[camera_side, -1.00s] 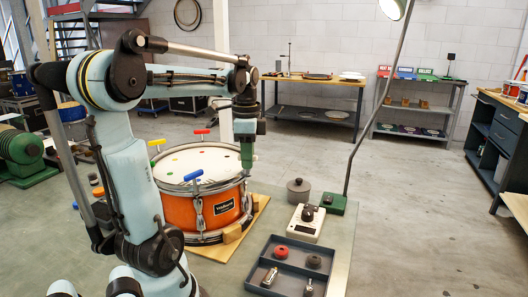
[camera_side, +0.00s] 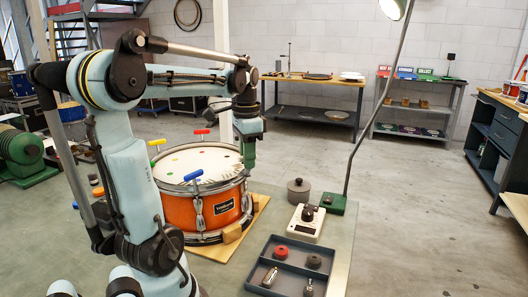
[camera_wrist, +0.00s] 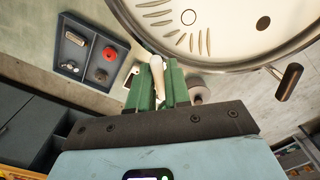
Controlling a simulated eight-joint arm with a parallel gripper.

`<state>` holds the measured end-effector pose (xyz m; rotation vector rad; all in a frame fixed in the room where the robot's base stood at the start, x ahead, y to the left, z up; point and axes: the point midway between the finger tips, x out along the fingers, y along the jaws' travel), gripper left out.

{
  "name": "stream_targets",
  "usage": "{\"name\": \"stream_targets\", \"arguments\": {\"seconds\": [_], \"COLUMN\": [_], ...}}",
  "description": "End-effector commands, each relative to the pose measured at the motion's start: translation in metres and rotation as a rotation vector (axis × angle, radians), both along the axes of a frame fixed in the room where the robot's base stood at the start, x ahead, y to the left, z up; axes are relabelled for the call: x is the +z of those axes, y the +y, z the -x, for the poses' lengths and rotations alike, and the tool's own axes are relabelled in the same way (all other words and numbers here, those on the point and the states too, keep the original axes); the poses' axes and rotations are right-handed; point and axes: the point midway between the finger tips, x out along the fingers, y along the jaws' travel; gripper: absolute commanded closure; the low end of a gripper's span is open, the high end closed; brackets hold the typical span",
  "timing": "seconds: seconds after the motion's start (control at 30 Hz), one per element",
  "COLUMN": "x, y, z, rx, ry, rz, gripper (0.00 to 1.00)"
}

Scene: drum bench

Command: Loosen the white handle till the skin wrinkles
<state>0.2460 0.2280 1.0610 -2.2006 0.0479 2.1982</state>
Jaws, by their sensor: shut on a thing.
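The white handle (camera_wrist: 157,76) shows as a pale strip between the green fingers of my gripper (camera_wrist: 158,66) in the wrist view. My gripper is shut on it at the drum's rim; the fingers hide most of the handle. In the side view my gripper (camera_side: 249,160) points down at the right edge of the orange drum (camera_side: 178,212), and the handle is hidden there. The pale skin (camera_side: 190,163) shows several short, raised wrinkles (camera_wrist: 183,41) in a fan near the gripped handle. The skin elsewhere looks smooth.
Blue (camera_side: 192,175), yellow (camera_side: 157,142) and red (camera_side: 201,132) handles stand around the rim. To the right are a white scale (camera_side: 302,231), a grey pot (camera_side: 298,187), a lamp on a green base (camera_side: 336,206) and a parts tray (camera_side: 262,250).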

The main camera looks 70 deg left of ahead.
Motion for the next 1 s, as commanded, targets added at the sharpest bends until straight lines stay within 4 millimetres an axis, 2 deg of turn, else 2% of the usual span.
{"name": "stream_targets", "arguments": {"seconds": [0.2,0.23,0.33,0.73,0.87,1.0], "x": [-0.001,-0.001,-0.001,0.005,0.018,0.041], "y": [0.000,0.000,0.000,0.000,0.000,0.000], "z": [0.001,0.001,0.001,0.000,0.000,0.000], "rx": [0.000,0.000,0.000,-0.001,-0.001,-0.001], "ry": [0.004,0.004,0.003,0.001,0.001,0.002], "rz": [0.000,0.000,0.000,0.000,0.000,0.000], "gripper": [1.00,0.78,0.63,0.62,0.62,0.62]}}
